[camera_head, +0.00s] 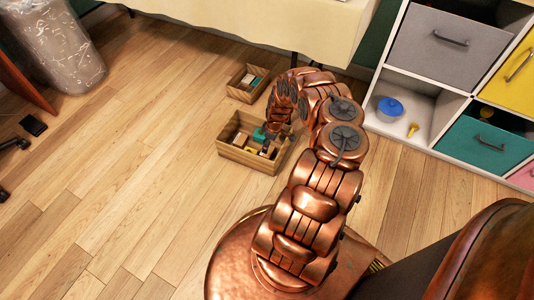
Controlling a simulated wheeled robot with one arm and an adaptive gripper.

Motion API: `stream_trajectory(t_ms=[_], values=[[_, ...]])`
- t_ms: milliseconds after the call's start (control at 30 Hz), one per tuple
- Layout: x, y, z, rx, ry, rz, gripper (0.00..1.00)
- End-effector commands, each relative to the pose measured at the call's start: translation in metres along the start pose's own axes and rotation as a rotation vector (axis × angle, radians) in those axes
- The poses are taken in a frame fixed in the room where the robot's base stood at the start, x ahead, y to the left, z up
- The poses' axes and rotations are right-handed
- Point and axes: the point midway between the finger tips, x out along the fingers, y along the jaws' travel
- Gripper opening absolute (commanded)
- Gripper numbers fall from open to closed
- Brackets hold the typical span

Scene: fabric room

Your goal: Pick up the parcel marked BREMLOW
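A larger wooden crate (236,153) stands on the floor near the middle of the view. Several small things lie in it, among them a teal one (259,135); they look like small parcels. No marking can be read at this size, so I cannot tell which parcel is marked BREMLOW. My copper arm reaches over the crate from the right. My gripper (272,130) points down into the crate, close beside the teal thing. Its fingers are small and partly hidden, so I cannot tell whether they are open or shut, or touch anything.
A smaller wooden crate (237,92) with a few small things stands just behind. A cloth-covered table (240,22) is at the back. A cube shelf (447,104) with drawers and a blue-lidded bowl (390,107) stands at right.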

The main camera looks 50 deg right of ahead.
Motion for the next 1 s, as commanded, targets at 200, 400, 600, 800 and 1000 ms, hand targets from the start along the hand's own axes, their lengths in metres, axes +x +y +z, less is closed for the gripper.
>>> stream_trajectory(t_ms=[200,400,600,800,1000], values=[[0.023,0.000,0.000,0.000,0.001,0.001,1.00],[0.033,-0.001,0.000,-0.001,0.000,0.002,1.00],[0.058,-0.003,0.001,0.000,0.000,0.001,1.00],[0.075,-0.003,0.000,0.001,0.001,0.002,1.00],[0.073,-0.003,0.000,0.001,0.001,0.003,1.00]])
